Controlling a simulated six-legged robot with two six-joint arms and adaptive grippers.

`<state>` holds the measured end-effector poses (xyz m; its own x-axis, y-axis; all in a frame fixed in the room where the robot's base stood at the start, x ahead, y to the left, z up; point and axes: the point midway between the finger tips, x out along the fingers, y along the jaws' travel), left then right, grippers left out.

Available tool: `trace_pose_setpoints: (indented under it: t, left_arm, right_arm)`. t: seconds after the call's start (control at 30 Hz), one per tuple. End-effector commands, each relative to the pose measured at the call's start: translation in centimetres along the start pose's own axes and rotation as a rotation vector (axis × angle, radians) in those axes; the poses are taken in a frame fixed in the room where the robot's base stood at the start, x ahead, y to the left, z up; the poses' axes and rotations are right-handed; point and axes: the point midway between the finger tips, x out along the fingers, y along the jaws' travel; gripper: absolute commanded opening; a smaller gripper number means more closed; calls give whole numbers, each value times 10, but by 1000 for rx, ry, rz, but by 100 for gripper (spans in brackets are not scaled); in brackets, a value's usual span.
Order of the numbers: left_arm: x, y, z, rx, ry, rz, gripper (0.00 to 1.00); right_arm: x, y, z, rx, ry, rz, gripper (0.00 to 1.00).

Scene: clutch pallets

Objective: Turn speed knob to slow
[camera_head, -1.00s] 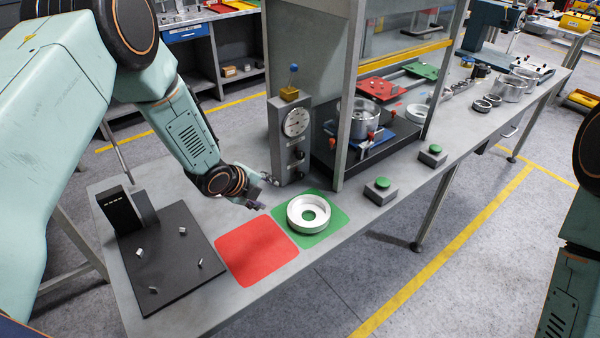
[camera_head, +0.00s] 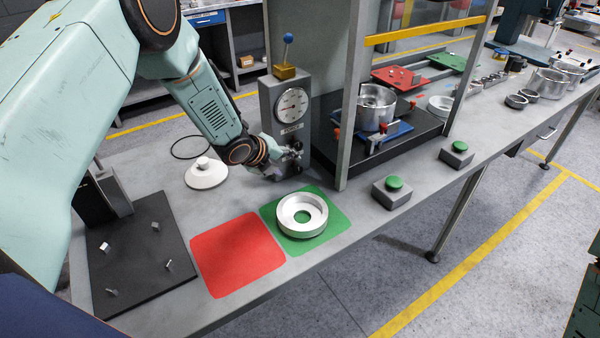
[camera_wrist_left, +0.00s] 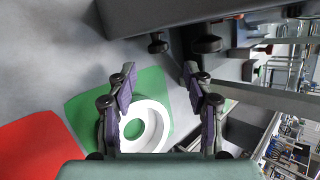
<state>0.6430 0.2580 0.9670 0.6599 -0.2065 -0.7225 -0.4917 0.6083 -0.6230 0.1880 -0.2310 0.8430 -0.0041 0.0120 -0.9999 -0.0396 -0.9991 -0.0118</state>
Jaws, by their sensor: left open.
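A grey control box (camera_head: 285,118) with a round dial (camera_head: 293,103) stands upright on the bench. In the left wrist view the box (camera_wrist_left: 150,14) lies across the top, with two dark knobs, one at the left (camera_wrist_left: 158,43) and a larger one at the right (camera_wrist_left: 207,44). I cannot read which is the speed knob or its setting. My left gripper (camera_head: 288,163) is at the lower front of the box and partly hides the knobs in the head view. In the left wrist view its fingers (camera_wrist_left: 160,73) are apart and empty, short of the knobs. My right gripper is out of view.
A white ring (camera_head: 302,214) lies on a green mat (camera_head: 338,211), beside a red mat (camera_head: 238,255). A frame post (camera_head: 352,110) rises right of the box. Green-button boxes (camera_head: 392,190) stand near the front edge.

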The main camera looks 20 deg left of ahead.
Motion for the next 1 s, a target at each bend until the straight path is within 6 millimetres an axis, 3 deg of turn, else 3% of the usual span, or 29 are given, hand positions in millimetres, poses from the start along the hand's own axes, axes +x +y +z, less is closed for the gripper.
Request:
trace_pose_setpoints:
  t: [0.17, 0.6, 1.0]
  left_arm:
    - [7, 2, 0, 0, -1, 0, 51]
    - [62, 3, 0, 0, 0, 0, 51]
    - [76, 1, 1, -1, 0, 0, 51]
  right_arm:
    - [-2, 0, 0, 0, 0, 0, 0]
    - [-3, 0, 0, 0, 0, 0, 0]
    - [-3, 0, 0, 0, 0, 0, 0]
